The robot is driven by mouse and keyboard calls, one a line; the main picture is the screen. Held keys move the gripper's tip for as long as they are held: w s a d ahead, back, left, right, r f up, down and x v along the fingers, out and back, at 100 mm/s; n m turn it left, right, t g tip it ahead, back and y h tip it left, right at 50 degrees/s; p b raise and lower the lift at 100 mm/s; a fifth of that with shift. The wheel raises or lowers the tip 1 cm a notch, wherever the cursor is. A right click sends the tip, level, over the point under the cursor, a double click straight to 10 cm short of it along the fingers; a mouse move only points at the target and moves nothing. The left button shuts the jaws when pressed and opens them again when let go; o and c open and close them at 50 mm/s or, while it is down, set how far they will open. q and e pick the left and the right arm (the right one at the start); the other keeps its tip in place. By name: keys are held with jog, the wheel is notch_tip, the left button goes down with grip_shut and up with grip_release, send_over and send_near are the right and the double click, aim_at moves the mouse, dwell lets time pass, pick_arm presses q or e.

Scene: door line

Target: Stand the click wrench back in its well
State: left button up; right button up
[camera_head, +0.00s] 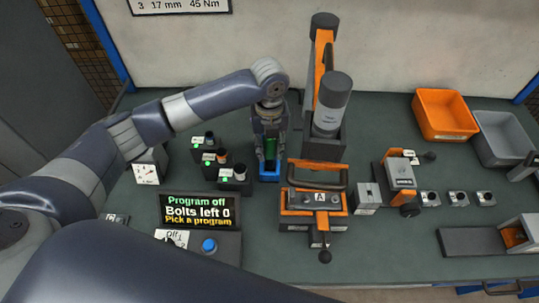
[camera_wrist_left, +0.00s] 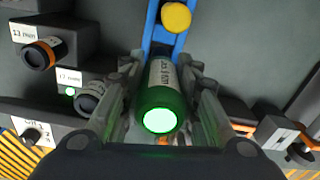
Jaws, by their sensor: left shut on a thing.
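The click wrench (camera_head: 271,147) shows as a green handle between the fingers of my left gripper (camera_head: 270,135). In the left wrist view the gripper (camera_wrist_left: 163,105) is shut around the handle (camera_wrist_left: 160,98), whose end glows green. A white label with print is on the handle. A blue holder, apparently the well (camera_head: 268,174), stands on the bench directly at the gripper. Its blue sides also show beyond the handle in the left wrist view (camera_wrist_left: 156,35). The wrench's lower end is hidden, so I cannot tell how far it is inside. My right gripper is not in view.
Dark socket blocks (camera_head: 235,182) stand close left of the gripper. An orange-and-grey tool stand (camera_head: 322,148) rises close on the right. A display (camera_head: 199,212) reads "Program off, Bolts left 0". Orange (camera_head: 445,115) and grey (camera_head: 505,138) bins are at the back right.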

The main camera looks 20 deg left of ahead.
aim_at(270, 156)
pick_arm(q)
notch_tip(270, 156, down, 4)
jog(key=shift+r+p, duration=0.2)
jog(key=shift+p, duration=0.2)
jog(key=shift+f, duration=0.15)
jog(key=shift+f, duration=0.1)
jog(key=o, duration=1.1)
jog(key=shift+c, duration=0.2)
notch_tip(270, 156, up, 11)
jog(key=b, duration=0.2)
jog(key=shift+b, duration=0.35)
jog(key=shift+r, duration=0.6)
